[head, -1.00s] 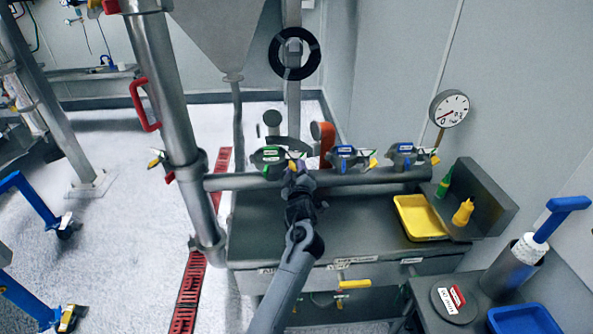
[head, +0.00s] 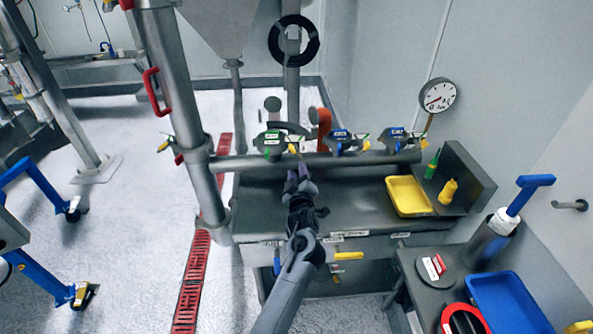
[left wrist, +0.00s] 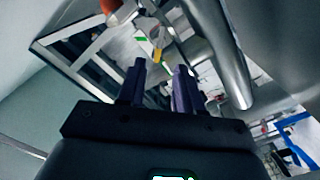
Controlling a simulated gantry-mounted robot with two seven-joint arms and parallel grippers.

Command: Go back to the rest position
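My left gripper (head: 298,178) is just below the horizontal steel pipe (head: 350,159), over the dark bench. In the left wrist view its two dark purple fingers (left wrist: 160,88) stand apart with nothing between them, so it is open and empty. The green-marked valve (head: 270,143) sits on the pipe, up and left of the fingertips. In the left wrist view a yellow valve handle (left wrist: 157,55) shows beyond the fingers, apart from them. Two blue-marked valves (head: 341,141) (head: 393,139) sit farther right on the pipe. My right gripper is not in view.
The bench (head: 350,212) holds a yellow tray (head: 392,204), with a green bottle (head: 433,163) and a yellow bottle (head: 448,191) beside it. A thick steel post (head: 178,100) stands left. A side table at lower right bears a blue tray (head: 512,302).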

